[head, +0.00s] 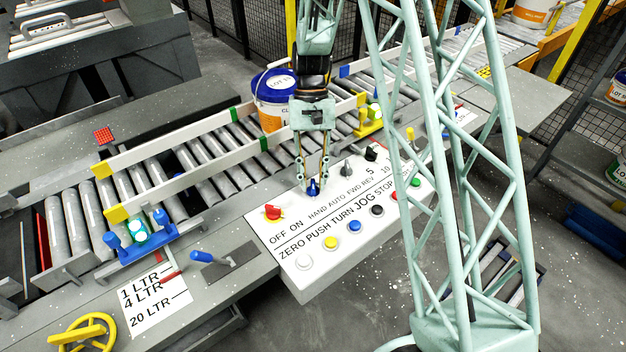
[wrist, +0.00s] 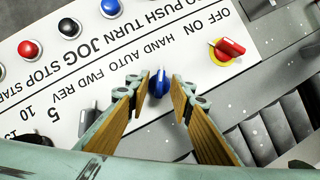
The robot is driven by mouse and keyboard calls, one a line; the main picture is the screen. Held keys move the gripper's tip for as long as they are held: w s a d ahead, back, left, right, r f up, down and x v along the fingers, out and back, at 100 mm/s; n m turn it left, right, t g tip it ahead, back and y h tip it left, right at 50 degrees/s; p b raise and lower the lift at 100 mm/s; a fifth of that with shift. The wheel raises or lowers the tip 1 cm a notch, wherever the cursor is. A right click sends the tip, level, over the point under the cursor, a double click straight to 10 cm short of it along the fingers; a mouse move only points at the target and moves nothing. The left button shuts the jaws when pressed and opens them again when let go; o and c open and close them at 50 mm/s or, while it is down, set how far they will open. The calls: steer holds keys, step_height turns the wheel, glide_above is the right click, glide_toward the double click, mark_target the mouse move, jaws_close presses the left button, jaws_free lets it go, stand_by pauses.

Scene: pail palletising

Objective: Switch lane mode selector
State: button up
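The lane mode selector appears to be the blue knob (head: 313,187) above the HAND AUTO label on the white control panel (head: 350,262). In the wrist view the blue knob (wrist: 158,83) sits between my fingertips, with its pointer along the gap. My gripper (head: 313,184) points down at the knob from above. In the wrist view my gripper (wrist: 159,88) is open, one finger on each side of the knob, with visible gaps. Whether the fingertips are down at knob height is hard to tell.
A red selector (head: 272,212) on a yellow base stands left of the blue knob, a dark selector (head: 346,167) right of it. Several push buttons, such as the yellow one (head: 330,243), line the panel's front. A roller conveyor with a pail (head: 272,98) runs behind.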

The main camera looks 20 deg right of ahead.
steer(key=shift+c, duration=0.5)
jaws_close()
steer(key=shift+r+n+p, duration=0.1)
steer(key=shift+n+p, duration=0.25)
steer(key=shift+n, duration=0.15)
steer(key=n+h+p, duration=0.1)
steer(key=n, duration=0.1)
steer(key=n+h+p, duration=0.1)
steer(key=n, duration=0.1)
steer(key=shift+a+n, duration=0.2)
steer(key=shift+n, duration=0.1)
steer(key=n+h, duration=0.1)
steer(key=n, duration=0.1)
steer(key=n+p, duration=0.1)
steer(key=n, duration=0.1)
steer(key=shift+a+n+t+h, duration=0.1)
steer(key=shift+n+t+h, duration=0.2)
steer(key=shift+h, duration=0.1)
steer(key=shift+s+n+t+h, duration=0.1)
steer(key=shift+n+t+h, duration=0.45)
steer(key=shift+n, duration=1.35)
